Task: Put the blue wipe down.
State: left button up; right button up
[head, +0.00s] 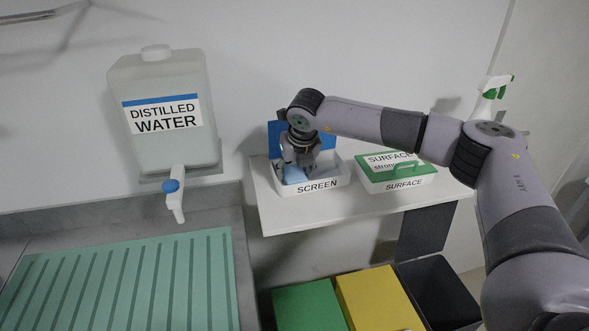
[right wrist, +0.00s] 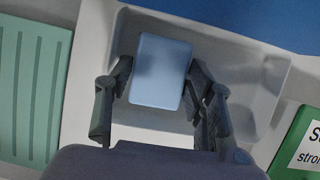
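The blue wipe (right wrist: 160,72) is a light blue, flat-faced block. In the right wrist view it lies between the two fingers of my right gripper (right wrist: 163,80), whose tips meet its two side edges. In the head view my right gripper (head: 299,160) points down into the white open tray marked SCREEN (head: 318,186), with the blue wipe (head: 295,175) low inside the tray. I cannot tell whether the wipe touches the tray floor. The tray's wall also shows in the right wrist view (right wrist: 272,85). My left gripper is out of view.
The tray stands on a white shelf (head: 285,222), its blue lid (head: 274,137) upright behind. Right of it is a green-lidded SURFACE box (head: 397,172), then a spray bottle (head: 489,100). Left are a distilled water tank (head: 165,110) and green ribbed mat (head: 130,280). Green and yellow bins (head: 375,300) stand below.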

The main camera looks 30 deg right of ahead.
aim_at(298, 180)
jog(key=o, duration=0.3)
jog(key=shift+o, duration=0.2)
jog(key=shift+s, duration=0.1)
jog(key=b+v, duration=0.3)
jog(key=v, duration=0.2)
jog(key=shift+s+f+b, duration=0.1)
jog(key=shift+b, duration=0.25)
jog(key=b+v, duration=0.2)
jog(key=v, duration=1)
jog(key=shift+b, duration=0.3)
